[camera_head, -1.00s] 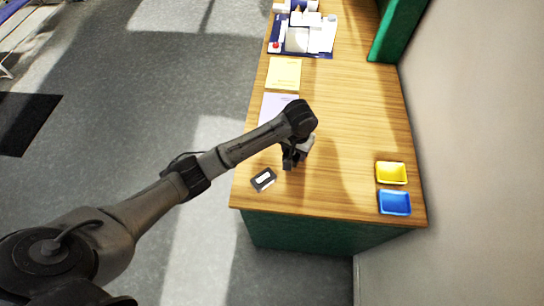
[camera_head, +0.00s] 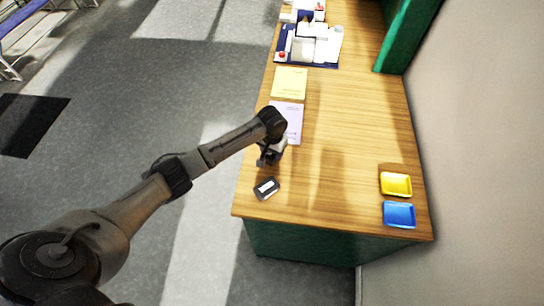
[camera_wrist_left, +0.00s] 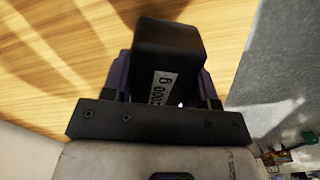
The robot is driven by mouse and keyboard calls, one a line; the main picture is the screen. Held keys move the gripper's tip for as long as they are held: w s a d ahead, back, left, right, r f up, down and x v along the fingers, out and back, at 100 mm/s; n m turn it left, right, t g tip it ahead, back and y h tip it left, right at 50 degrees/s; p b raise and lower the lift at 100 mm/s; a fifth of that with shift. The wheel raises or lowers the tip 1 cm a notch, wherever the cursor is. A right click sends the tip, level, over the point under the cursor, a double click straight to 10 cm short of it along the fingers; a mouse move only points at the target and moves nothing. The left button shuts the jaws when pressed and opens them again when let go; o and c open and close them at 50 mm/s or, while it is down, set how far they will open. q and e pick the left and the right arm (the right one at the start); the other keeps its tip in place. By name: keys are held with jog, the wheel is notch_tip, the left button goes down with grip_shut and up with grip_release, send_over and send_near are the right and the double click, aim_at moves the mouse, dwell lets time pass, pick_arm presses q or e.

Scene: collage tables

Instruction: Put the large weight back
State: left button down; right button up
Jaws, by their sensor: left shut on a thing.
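A black block-like weight (camera_wrist_left: 168,55) with a white label ending in "2000 g" fills the middle of the left wrist view. My left gripper (camera_wrist_left: 168,95) is shut on it. In the head view my left gripper (camera_head: 268,160) is over the near left part of the wooden table, close to its left edge. The weight is hard to make out there behind the gripper. I cannot tell whether it touches the table. My right gripper is not in view.
A dark case with a pale label (camera_head: 266,188) lies just nearer than the gripper. A lilac booklet (camera_head: 292,118) and a yellow booklet (camera_head: 289,82) lie farther back. A yellow tray (camera_head: 396,184) and a blue tray (camera_head: 399,214) stand at the right. The table's middle is clear.

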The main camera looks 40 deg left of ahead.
aim_at(272, 157)
pick_arm(q)
jog(key=shift+f, duration=1.75)
jog(key=shift+f, duration=0.1)
jog(key=shift+c, duration=2)
grip_release()
jog(key=shift+f, duration=0.15)
notch_tip(272, 157, up, 12)
jog(key=shift+r+p, duration=0.15)
jog(key=shift+p, duration=0.2)
